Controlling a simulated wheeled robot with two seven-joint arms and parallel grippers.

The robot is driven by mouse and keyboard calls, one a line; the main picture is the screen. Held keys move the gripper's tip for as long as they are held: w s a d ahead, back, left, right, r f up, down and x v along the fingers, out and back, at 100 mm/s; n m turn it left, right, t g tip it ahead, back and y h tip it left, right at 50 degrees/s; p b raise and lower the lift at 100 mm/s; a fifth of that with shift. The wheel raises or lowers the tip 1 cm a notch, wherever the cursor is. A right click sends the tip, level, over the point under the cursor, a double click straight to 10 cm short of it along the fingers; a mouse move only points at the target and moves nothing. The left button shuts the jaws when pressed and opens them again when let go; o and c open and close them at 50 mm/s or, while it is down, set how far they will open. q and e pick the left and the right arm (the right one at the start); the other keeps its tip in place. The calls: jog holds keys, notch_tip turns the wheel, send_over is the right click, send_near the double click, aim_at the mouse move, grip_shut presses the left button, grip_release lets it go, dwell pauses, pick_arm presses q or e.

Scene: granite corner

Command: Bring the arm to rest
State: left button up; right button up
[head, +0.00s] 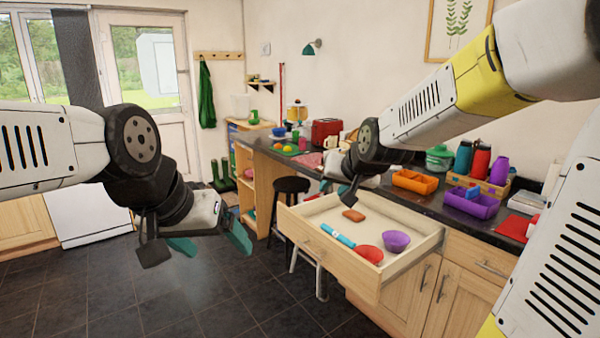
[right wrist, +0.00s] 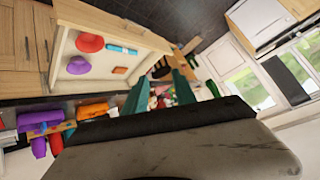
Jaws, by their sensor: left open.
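My left gripper (head: 210,245) hangs at the left in the head view, over the dark tiled floor. Its teal fingers are spread apart with nothing between them. My right gripper (head: 338,190) reaches in from the right, above the back left part of an open drawer (head: 330,254). In the right wrist view its two teal fingers (right wrist: 160,82) stand apart with no object held between them. The wrist housing covers the lower part of that view.
The drawer holds a sponge (head: 353,215), a blue tube (head: 338,235), a red item (head: 369,254) and a purple bowl (head: 396,242). On the dark counter are an orange tray (head: 415,182), a purple container (head: 470,203) and bottles. A black stool (head: 291,186) stands beside the drawer. Floor at left is clear.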

jog(key=s+d+g, duration=0.1)
jog(key=s+d, duration=0.2)
jog(key=s, duration=0.8)
jog(key=s+d+n+g, duration=0.1)
jog(key=s+d+g, duration=0.1)
jog(key=s, duration=0.9)
jog(key=shift+s+d+f+h, duration=0.3)
jog(key=shift+d+h, duration=0.1)
jog(key=shift+d, duration=0.15)
